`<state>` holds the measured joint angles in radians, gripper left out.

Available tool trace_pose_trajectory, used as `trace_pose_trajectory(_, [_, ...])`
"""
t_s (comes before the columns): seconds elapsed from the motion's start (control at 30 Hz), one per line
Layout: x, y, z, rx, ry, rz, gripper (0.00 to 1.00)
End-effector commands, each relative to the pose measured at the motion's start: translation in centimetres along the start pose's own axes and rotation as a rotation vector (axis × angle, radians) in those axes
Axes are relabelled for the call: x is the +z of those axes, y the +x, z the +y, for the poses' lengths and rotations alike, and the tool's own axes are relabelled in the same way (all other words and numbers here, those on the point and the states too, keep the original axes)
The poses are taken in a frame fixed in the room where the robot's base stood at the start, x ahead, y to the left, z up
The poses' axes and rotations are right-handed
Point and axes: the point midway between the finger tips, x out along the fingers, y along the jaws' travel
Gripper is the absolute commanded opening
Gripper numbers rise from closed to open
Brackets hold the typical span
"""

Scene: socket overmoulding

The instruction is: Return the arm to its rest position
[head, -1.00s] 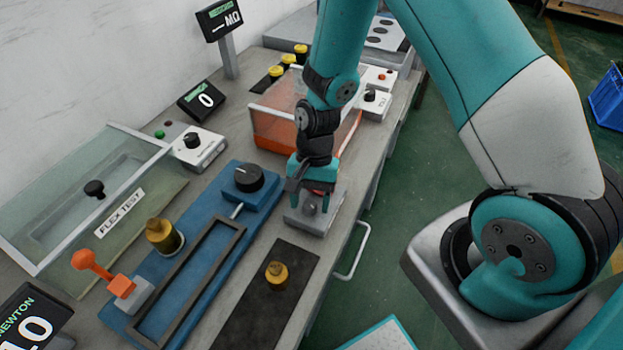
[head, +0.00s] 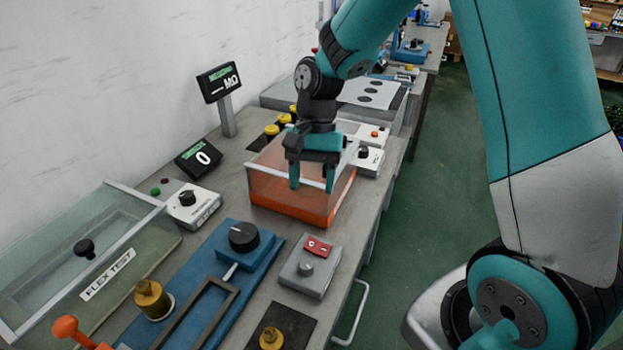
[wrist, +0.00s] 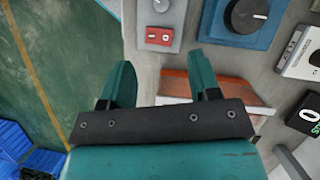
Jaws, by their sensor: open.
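My gripper (head: 312,180) is in the head view, open and empty, with its teal fingers pointing down. It hangs above the orange, clear-walled box (head: 290,208) on the bench. In the wrist view my gripper (wrist: 160,85) shows two spread teal fingers with nothing between them. Part of the orange box (wrist: 178,84) shows behind the right finger there. My arm reaches in from the upper right of the head view.
A grey switch box with a red rocker (head: 318,246) stands nearer on the bench (head: 262,218). A blue fixture (head: 205,285), a flex test box (head: 100,250) and a white knob box (head: 190,205) are to the left. Green floor (head: 425,200) is clear on the right.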

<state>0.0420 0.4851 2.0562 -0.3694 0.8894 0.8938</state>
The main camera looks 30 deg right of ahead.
Motion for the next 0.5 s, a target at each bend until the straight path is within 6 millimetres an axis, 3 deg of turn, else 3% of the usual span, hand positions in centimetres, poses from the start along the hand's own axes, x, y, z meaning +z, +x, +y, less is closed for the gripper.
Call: trace_pose_trajectory(0.5, [0.46,-0.23,-0.08,-0.004,-0.023,0.006,0.56])
